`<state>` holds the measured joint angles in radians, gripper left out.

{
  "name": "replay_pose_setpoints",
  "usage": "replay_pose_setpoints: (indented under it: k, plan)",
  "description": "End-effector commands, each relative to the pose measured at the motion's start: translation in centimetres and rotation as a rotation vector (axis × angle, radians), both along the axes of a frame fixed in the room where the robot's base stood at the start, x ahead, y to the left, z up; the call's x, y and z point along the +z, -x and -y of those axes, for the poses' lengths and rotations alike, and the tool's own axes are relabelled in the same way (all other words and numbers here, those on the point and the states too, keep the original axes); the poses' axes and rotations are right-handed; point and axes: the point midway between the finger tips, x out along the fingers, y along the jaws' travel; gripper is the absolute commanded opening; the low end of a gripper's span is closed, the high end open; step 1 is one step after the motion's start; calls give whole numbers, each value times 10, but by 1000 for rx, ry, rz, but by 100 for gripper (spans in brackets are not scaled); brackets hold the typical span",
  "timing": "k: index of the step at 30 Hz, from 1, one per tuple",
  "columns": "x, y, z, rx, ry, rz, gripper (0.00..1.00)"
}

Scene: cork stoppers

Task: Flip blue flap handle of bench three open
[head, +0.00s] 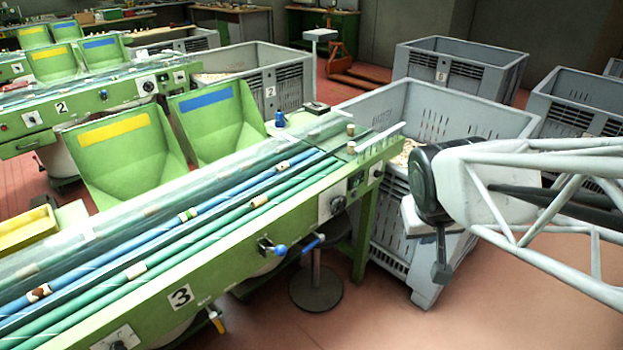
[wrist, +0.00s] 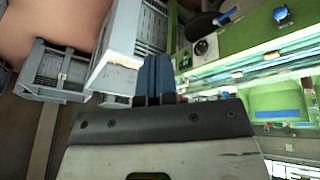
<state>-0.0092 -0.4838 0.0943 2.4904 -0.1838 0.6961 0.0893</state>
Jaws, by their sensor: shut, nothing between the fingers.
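Bench three (head: 150,308) is the green bench with conveyor lanes, marked by a "3" plate (head: 180,296). On its front side sit a blue-tipped knob on a metal fitting (head: 279,249) and, right of it, a blue-ended lever (head: 313,243) pointing up to the right. I cannot tell which is the flap handle. In the wrist view a round blue knob (wrist: 281,14) and a blue-ended lever (wrist: 228,15) show at the top right. My gripper (head: 441,270) hangs right of the bench, apart from both handles. Its blue fingers (wrist: 153,76) are together and empty.
A grey crate (head: 465,115) of corks stands behind my gripper, at the bench's right end. A round-based stand (head: 316,288) is under the bench edge. A yellow-ended handle (head: 217,322) sits lower left. The red floor at front right is clear.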

Motion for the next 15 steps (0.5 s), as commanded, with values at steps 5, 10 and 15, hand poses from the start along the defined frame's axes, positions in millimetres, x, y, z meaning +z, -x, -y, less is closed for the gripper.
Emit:
replay_pose_setpoints:
  k: [5,10,15]
  plan:
    - [-12,-32,1,32,34,40,0]
    - [-24,-61,0,68,59,80,0]
    - [-37,-90,-3,109,76,118,0]
